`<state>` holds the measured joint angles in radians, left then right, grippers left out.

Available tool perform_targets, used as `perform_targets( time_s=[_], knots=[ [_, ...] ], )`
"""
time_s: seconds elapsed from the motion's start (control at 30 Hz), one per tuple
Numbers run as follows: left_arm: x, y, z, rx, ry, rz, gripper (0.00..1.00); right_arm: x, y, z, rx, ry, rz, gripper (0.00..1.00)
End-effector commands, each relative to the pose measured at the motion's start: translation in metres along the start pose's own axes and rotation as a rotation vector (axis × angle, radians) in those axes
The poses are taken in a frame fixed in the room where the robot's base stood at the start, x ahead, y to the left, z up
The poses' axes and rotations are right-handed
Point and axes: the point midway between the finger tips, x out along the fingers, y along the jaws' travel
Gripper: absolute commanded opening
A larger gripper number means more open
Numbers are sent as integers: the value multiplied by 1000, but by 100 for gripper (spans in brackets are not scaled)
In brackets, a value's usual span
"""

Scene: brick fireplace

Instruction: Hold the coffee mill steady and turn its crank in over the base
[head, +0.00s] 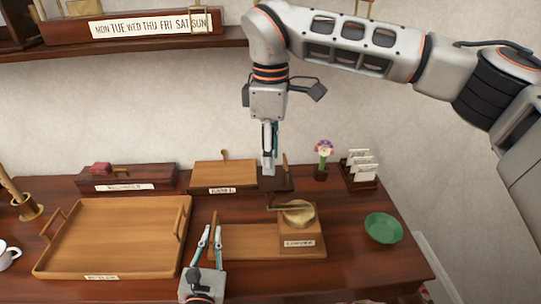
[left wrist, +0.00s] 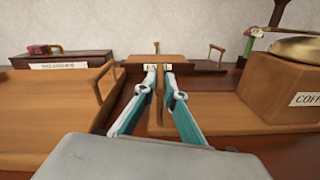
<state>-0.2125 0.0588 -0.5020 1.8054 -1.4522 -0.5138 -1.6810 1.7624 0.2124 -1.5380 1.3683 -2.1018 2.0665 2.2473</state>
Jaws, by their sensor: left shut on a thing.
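The coffee mill (head: 315,237) is a wooden box with a brass bowl (head: 302,215) on top and a label on its front. It stands on the right end of a flat wooden base board (head: 255,243). A short crank arm (head: 275,208) points left from its top. The mill box also shows at the right in the left wrist view (left wrist: 268,85). My left gripper (head: 212,235) is shut on a slim upright wooden piece (left wrist: 156,112) at the board's left end, apart from the mill box. My right gripper (head: 268,165) points down behind the mill; its finger gap is unclear.
A large wooden tray (head: 115,235) lies at left. A green bowl (head: 383,228) stands right of the mill. Behind are a letter holder (head: 360,170), a flower pot (head: 321,172) and another wooden board (head: 222,176). A shelf (head: 120,45) hangs above. The table's front right is clear.

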Motion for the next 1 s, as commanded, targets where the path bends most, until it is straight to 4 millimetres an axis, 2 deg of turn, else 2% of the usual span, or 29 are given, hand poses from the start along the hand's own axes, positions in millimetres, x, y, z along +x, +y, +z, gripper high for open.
perform_targets(
  time_s=[0.07, 0.1, 0.17, 0.57, 0.77, 1.0],
  knots=[
    [0, 1, 0, 1, 0, 2, 0, 0, 0, 0, 0, 0, 0, 33],
    [0, 1, 0, 1, 0, 2, 18, 0, 0, 0, 0, 0, 0, 33],
    [0, 1, 0, 1, 0, 2, 30, 0, 0, 0, 0, 0, 0, 33],
    [-4, 0, 0, 1, 1, 0, 30, 0, 0, 0, 0, 0, 0, 33],
    [-32, 0, -1, 1, 3, -1, 30, 0, 0, 0, 0, 0, 0, 33],
    [-82, 0, -1, 2, 3, -1, 30, 0, 0, 0, 0, 0, 0, 33]
  ],
)
